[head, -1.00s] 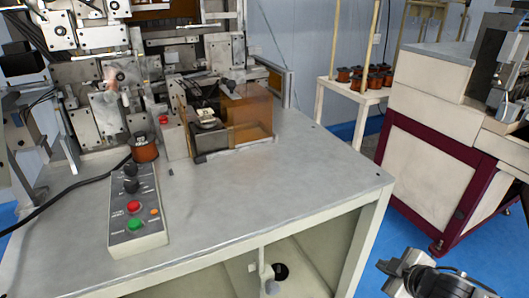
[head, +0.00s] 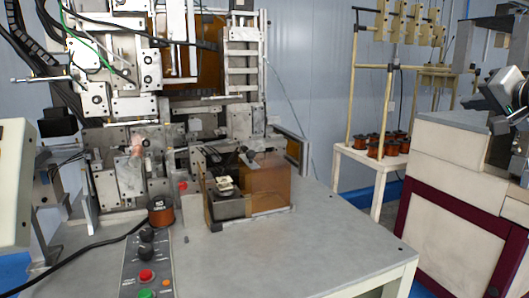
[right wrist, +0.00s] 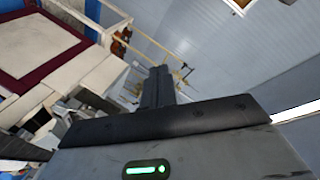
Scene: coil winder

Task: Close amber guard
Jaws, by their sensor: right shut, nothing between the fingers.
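An amber see-through guard (head: 268,178) stands on the grey worktable (head: 320,235), around a small dark fixture (head: 226,190) with a pale part on top. Its taller amber part is right of the fixture, and the fixture's top shows uncovered. My right gripper (head: 470,101) is raised at the right edge of the head view, far from the guard. Its fingers are together and empty in the right wrist view (right wrist: 158,86). The guard is not recognisable in that view. My left gripper is not in view.
A control box (head: 148,262) with knobs and red and green buttons lies at the table's front left. A copper coil spool (head: 160,210) stands behind it. The winding machine (head: 130,110) fills the back left. A spool rack (head: 380,150) stands at right. The table right of the guard is clear.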

